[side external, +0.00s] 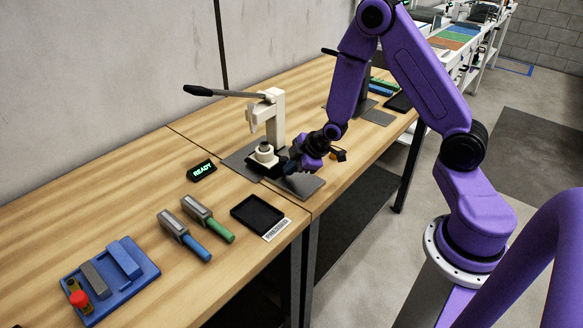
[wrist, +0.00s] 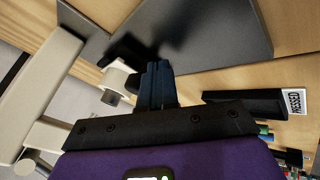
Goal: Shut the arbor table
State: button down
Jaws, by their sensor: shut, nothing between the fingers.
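The cream arbor press (side external: 274,120) stands on the wooden bench with its long black-gripped lever reaching left. Its column also shows at the left of the wrist view (wrist: 38,95). Low on the press is a round cream piece (side external: 264,155) above a dark base; this seems to be the table area, but its exact position is partly hidden by my gripper. My gripper (side external: 292,168) is low at the press's right front side, close to the base. In the wrist view its fingers (wrist: 155,80) are together and empty, near a dark part; contact cannot be told.
A grey plate (side external: 300,186) lies under and in front of my gripper. A black tray (side external: 257,214) with a label, a READY display (side external: 202,170), two handled tools (side external: 198,215) and a blue tray (side external: 140,283) stand leftward. Bench between them is clear.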

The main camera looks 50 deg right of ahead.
aim_at(282, 159)
jog(key=w, duration=0.4)
jog(key=shift+w, duration=0.25)
jog(key=shift+s+a, duration=0.1)
jog(key=shift+s, duration=0.05)
